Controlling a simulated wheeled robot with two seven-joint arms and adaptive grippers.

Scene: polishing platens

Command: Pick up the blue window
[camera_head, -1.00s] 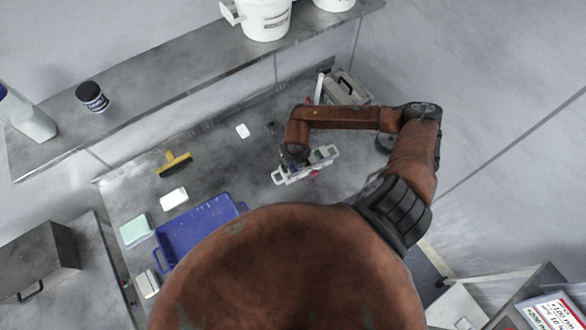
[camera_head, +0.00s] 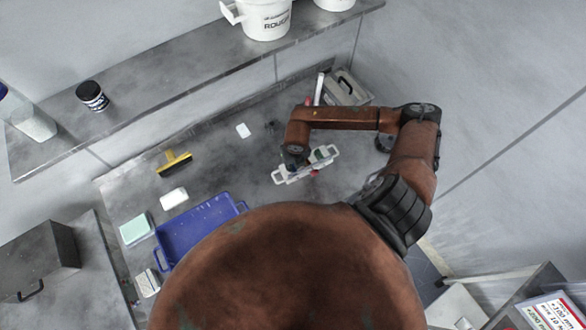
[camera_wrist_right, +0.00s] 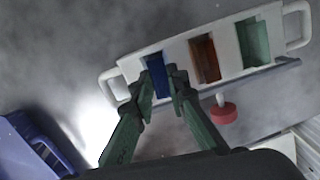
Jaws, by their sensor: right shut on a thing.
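A white rack with a handle at each end (camera_wrist_right: 222,58) shows in the right wrist view and holds three coloured windows in a row. The blue window (camera_wrist_right: 157,72) is in the slot at the left, the orange-brown window (camera_wrist_right: 205,60) is in the middle and the green window (camera_wrist_right: 253,42) is at the right. My right gripper (camera_wrist_right: 161,77) has its fingertips on either side of the blue window and is shut on it, with the window still within its slot. In the head view the rack (camera_head: 322,157) lies under my right wrist, which hides the gripper. My left gripper is not in view.
A red round-topped piece (camera_wrist_right: 223,113) is close beside the rack. On the bench are a blue tray (camera_head: 167,262), a yellow-handled brush (camera_head: 174,163), a white block (camera_head: 174,198) and a grey box (camera_head: 349,88). A shelf (camera_head: 180,75) with buckets runs behind.

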